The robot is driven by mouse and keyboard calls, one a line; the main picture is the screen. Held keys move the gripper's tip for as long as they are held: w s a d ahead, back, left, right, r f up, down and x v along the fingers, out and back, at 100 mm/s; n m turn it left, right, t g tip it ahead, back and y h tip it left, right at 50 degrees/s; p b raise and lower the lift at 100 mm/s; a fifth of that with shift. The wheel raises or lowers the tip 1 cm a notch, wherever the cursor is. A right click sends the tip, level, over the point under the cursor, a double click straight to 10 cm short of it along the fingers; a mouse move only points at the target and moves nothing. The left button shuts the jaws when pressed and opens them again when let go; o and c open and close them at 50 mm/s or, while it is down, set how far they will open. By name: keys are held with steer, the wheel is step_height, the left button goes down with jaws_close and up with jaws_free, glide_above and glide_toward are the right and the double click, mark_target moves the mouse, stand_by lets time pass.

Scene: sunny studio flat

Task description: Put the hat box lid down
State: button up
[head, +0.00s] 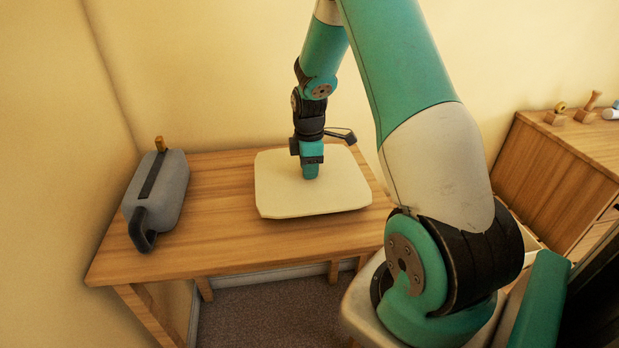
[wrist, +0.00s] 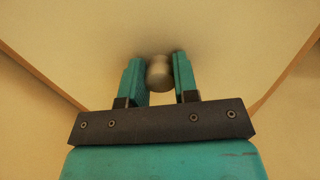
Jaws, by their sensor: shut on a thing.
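The hat box lid (head: 283,196) is a cream, flat, roughly square panel with cut corners, low over the wooden table (head: 225,228). I cannot tell whether it touches the tabletop. My gripper (head: 311,172) points down at the middle of the lid. The lid (wrist: 215,45) fills most of that view. No hat box shows; anything under the lid is hidden.
A grey case-like object with a dark handle (head: 158,190) stands on the table's left. Bare tabletop lies between it and the lid. Walls close in the table's back and left. A wooden cabinet (head: 560,170) with small items on top stands at the right.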

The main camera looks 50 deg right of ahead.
steer(key=shift+f, duration=1.8)
steer(key=shift+f, duration=0.1)
steer(key=o, duration=1)
step_height(320, 180, up, 12)
steer(key=shift+f, duration=0.1)
steer(key=s+a+r+m+y, duration=0.1)
steer(key=s+a+r, duration=0.2)
steer(key=a, duration=0.5)
steer(key=s+a+r+t+y, duration=0.15)
steer(key=a+r, duration=0.25)
steer(key=a, duration=0.4)
steer(key=s+a+r+m+g, duration=0.1)
steer(key=s+a+r, duration=0.2)
steer(key=a, duration=0.6)
steer(key=shift+m+y, duration=0.8)
steer(key=shift+y, duration=0.05)
steer(key=s+a, duration=0.3)
steer(key=s, duration=0.1)
steer(key=s+a+r, duration=0.1)
steer(key=s+a, duration=0.2)
steer(key=s, duration=0.2)
steer(key=s+a+r, duration=0.1)
steer(key=s+a, duration=0.2)
steer(key=s, duration=0.1)
steer(key=shift+s, duration=0.4)
